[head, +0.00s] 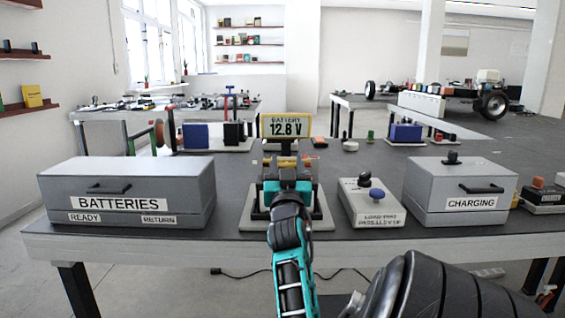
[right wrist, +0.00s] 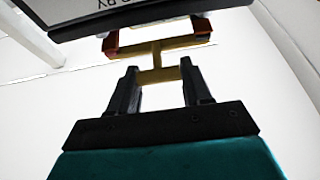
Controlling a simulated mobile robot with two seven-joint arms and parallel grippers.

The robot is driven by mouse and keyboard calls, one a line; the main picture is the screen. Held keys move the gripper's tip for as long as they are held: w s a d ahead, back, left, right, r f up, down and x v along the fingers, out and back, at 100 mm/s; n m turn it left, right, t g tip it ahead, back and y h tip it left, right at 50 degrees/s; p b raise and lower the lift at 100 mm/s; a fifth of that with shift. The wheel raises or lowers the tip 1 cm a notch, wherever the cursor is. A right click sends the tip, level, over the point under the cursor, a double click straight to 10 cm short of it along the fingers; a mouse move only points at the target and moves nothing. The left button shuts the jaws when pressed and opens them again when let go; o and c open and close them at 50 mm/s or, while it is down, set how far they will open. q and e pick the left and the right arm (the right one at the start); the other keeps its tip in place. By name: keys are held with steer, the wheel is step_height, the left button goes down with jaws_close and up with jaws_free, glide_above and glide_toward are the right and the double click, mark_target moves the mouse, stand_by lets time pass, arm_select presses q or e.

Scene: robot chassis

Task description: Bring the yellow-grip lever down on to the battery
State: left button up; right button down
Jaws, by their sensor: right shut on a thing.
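The yellow grip (right wrist: 157,60) shows in the right wrist view as a yellow crossbar with a short stem, between the two dark fingers of my right gripper (right wrist: 158,78). Red-orange parts sit at the crossbar's end. In the head view my right gripper (head: 287,163) is over the middle stand, shut on the yellow grip, just below the yellow-framed display (head: 286,127) reading BATTERY 12.8 V. My teal arm and gripper cover most of the stand, whose light base plate (head: 317,222) shows at the sides. I cannot make out the battery behind them. My left gripper is not in view.
A grey BATTERIES box (head: 128,180) stands left of the stand. To the right are a white box with a blue knob (head: 376,194) and a grey CHARGING box (head: 460,180). Bare dark tabletop (head: 228,200) lies between the BATTERIES box and the stand.

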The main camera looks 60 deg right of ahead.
steer(key=shift+f, duration=0.2)
steer(key=c, duration=0.9)
jaws_free()
steer(key=shift+c, duration=0.2)
steer(key=o, duration=0.4)
steer(key=shift+r, duration=0.15)
steer(key=shift+a, duration=0.1)
